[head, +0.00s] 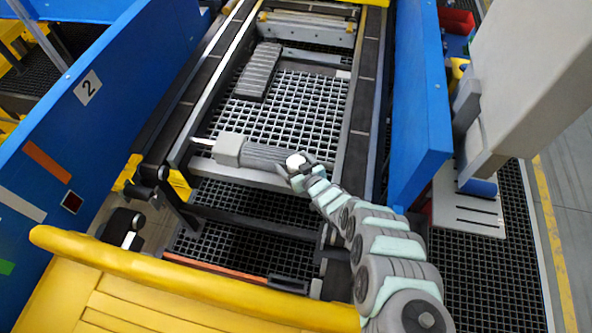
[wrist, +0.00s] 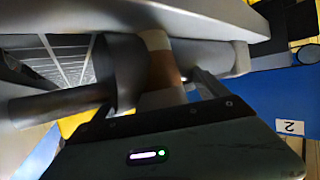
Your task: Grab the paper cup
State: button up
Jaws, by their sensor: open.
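The paper cup (wrist: 160,65) shows in the wrist view as an upright shape with pale and brown bands. In the head view, the small white round top (head: 296,160) at the end of my arm appears to be the same cup. My gripper (head: 300,172) is at the cup, by the right end of a grey roller. In the wrist view the jaws of my gripper (wrist: 160,93) are open, with the cup's lower part between or just beyond them. The cup's base is partly hidden, and I cannot tell whether the fingers touch it.
The grey roller (head: 262,153) and the conveyor's metal frame (head: 240,176) lie close to my gripper. A dark cylinder (wrist: 122,72) is left of the cup in the wrist view. Blue side panels (head: 418,90) and a yellow rail (head: 190,274) bound the area.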

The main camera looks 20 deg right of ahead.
jog(key=shift+w, duration=0.3)
jog(key=shift+c, duration=0.5)
jog(key=shift+f, duration=0.1)
jog(key=c, duration=1.3)
